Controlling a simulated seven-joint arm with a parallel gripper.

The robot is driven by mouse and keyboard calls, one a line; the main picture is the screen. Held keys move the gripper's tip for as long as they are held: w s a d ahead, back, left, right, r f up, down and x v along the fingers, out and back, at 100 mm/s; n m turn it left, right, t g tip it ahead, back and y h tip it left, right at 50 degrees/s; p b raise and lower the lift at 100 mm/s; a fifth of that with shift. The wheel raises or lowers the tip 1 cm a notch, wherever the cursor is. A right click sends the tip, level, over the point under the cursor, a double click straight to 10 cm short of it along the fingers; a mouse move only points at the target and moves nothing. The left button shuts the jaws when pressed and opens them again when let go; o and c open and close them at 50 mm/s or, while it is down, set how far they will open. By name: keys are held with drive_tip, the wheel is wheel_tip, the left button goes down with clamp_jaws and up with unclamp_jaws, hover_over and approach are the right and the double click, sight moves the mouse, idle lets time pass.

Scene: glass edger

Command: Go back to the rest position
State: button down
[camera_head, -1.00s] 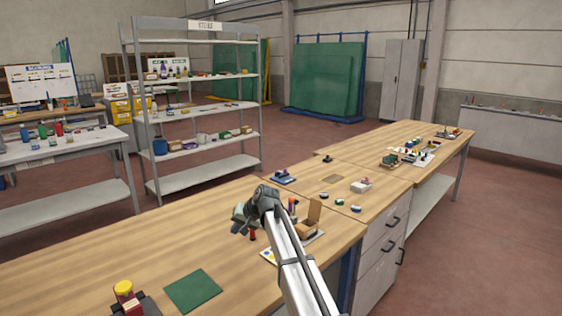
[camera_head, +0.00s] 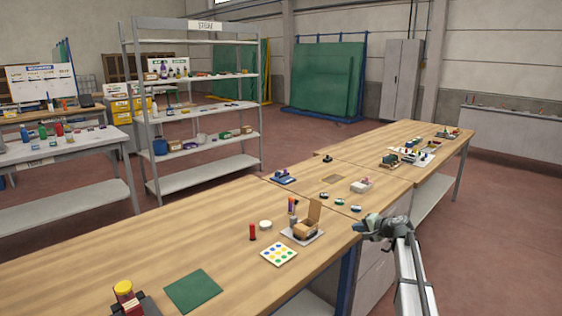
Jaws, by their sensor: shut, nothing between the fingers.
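My gripper (camera_head: 362,227) is at the right of the view, at the end of my arm, which rises from the lower right. It appears just past the right edge of the wooden bench (camera_head: 130,240), in front of the drawer unit (camera_head: 375,270). Its fingers are small and point to the left. They are shut and hold nothing. No object touches the gripper.
On the bench are an open cardboard box (camera_head: 308,226) on a tray, a card with coloured dots (camera_head: 279,254), a red cylinder (camera_head: 252,232), a white round item (camera_head: 265,225) and a green mat (camera_head: 194,291). Floor to the right is clear.

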drive_tip(key=s+f+g, duration=0.1)
drive_tip(key=s+f, duration=0.4)
drive_tip(key=f, duration=0.4)
drive_tip(key=s+f+g, duration=0.2)
drive_tip(key=s+f, duration=0.4)
drive_tip(key=f, duration=0.4)
drive_tip(key=s+a+f+n+g+h, duration=0.15)
drive_tip(key=s+a+f, duration=0.25)
drive_tip(key=s+f, duration=0.5)
drive_tip(key=s+a+f+n+g, duration=0.1)
drive_tip(key=s+a+f+g, duration=0.3)
drive_tip(key=s+f, duration=0.5)
drive_tip(key=s+a+f+n+g+h, duration=0.1)
drive_tip(key=s+a+f+g, duration=0.2)
drive_tip(key=s, duration=0.6)
drive_tip(key=s+a+f+n+g+h, duration=0.1)
drive_tip(key=s+a+f+n, duration=0.1)
drive_tip(key=s+f, duration=0.6)
drive_tip(key=s+n+g+h, duration=0.3)
drive_tip(key=s+g, duration=0.1)
drive_tip(key=s, duration=1.9)
drive_tip(key=shift+s+g, duration=0.3)
drive_tip(key=shift+g, duration=0.05)
